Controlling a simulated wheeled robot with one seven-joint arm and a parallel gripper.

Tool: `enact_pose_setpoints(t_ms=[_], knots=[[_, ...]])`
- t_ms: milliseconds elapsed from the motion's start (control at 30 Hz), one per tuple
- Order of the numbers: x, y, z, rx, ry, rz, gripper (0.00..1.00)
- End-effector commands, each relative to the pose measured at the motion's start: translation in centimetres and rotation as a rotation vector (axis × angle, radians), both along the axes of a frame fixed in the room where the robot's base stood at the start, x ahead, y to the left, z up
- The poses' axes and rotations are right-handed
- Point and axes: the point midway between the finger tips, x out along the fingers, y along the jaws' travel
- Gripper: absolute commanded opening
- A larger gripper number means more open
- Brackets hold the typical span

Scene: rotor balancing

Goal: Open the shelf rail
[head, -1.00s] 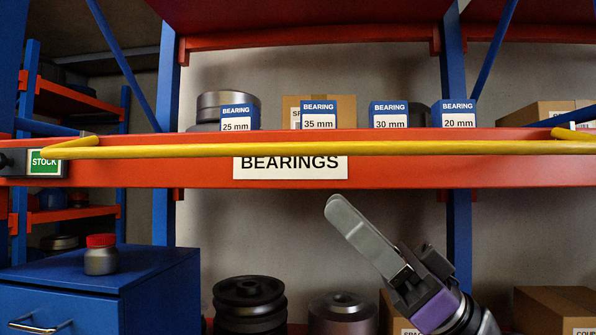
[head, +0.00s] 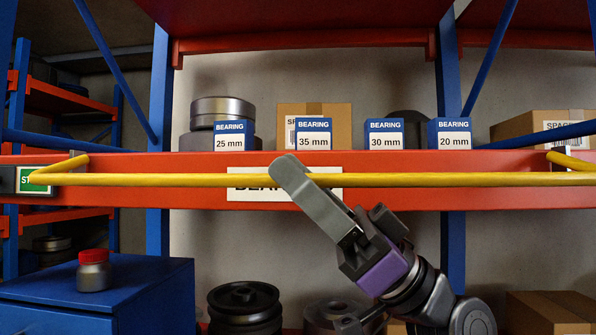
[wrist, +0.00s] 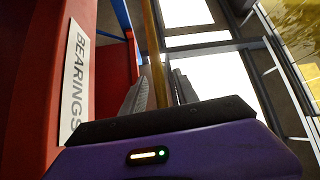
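The shelf rail is a yellow bar (head: 450,180) running across the front of the red shelf beam (head: 500,197), with bent ends at left and right. Its left end lies by a green sign (head: 37,180). My gripper (head: 293,174) is at the middle of the rail, coming up from the lower right, with a grey finger in front of the bar. In the wrist view, the yellow bar (wrist: 154,50) runs between the two fingertips (wrist: 160,85). The fingers look apart, with the bar in the gap. Whether they touch it is unclear.
Bearing boxes (head: 313,134) stand on the shelf behind the rail, with cartons and metal parts. A BEARINGS label (head: 245,185) is partly covered by my gripper. A blue cabinet (head: 100,290) with a red-lidded jar (head: 93,270) stands lower left. Dark pulleys (head: 244,305) sit below.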

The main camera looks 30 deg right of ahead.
Motion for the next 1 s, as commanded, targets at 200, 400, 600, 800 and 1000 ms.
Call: enact_pose_setpoints(t_ms=[200, 400, 600, 800, 1000], knots=[[0.00, -0.02, -0.04, 0.000, 0.000, 0.000, 0.22], [-0.01, -0.03, -0.04, 0.000, 0.000, 0.000, 0.00], [-0.02, -0.04, -0.04, 0.000, 0.000, 0.000, 0.00], [-0.02, -0.04, -0.04, 0.000, 0.000, 0.000, 0.00], [-0.02, -0.04, -0.05, 0.000, 0.000, 0.000, 0.00]])
